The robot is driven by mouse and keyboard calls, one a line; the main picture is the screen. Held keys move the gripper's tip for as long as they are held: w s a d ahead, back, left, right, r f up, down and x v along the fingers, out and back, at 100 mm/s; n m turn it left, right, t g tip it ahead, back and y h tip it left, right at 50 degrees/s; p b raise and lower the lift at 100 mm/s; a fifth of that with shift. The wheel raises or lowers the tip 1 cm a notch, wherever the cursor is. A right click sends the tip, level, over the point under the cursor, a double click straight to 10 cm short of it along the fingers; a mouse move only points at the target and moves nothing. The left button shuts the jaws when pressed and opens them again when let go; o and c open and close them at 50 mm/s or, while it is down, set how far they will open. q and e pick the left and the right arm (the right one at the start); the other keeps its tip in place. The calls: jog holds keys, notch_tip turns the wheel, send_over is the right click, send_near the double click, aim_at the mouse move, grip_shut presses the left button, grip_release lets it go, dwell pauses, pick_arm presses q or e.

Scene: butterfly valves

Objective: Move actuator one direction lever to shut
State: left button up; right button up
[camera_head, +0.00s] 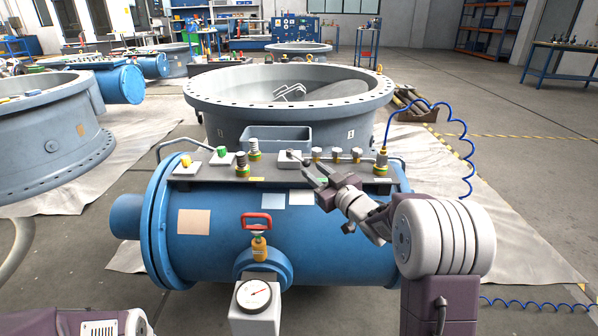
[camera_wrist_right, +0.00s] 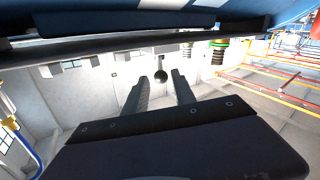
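The blue cylindrical actuator (camera_head: 330,240) lies in front of a large grey valve ring. On its top plate, a small white box (camera_head: 289,160) sits at the tips of my right gripper (camera_head: 304,167). This may be the direction lever's box, but no label is readable. In the right wrist view, my right gripper (camera_wrist_right: 161,88) has its two fingers apart. A dark round knob (camera_wrist_right: 161,77) shows between the fingertips; I cannot tell whether they touch it. The lever's position is too small to tell. Only part of my left arm shows at the bottom left; its gripper is out of view.
White boxes with a yellow knob (camera_head: 186,160) and a green knob (camera_head: 222,152) stand left on the plate. A red-handled valve (camera_head: 257,222) and a gauge (camera_head: 254,295) are in front.

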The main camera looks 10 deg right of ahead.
aim_at(299, 159)
jog(key=shift+w+a+r+p, duration=0.15)
jog(key=shift+w+r+p, duration=0.05)
jog(key=shift+w+p, duration=0.3)
jog(key=shift+w+a+r+p, duration=0.2)
jog(key=shift+w+p, duration=0.15)
jog(key=shift+p, duration=0.2)
jog(key=x, duration=0.2)
jog(key=b+x, duration=0.1)
jog(key=x, duration=0.1)
jog(key=f+b+x, duration=0.1)
jog(key=x, duration=0.1)
jog(key=shift+w+d, duration=0.1)
jog(key=shift+w, duration=0.05)
jog(key=shift+w+r, duration=0.1)
jog(key=shift+w, duration=0.35)
grip_shut()
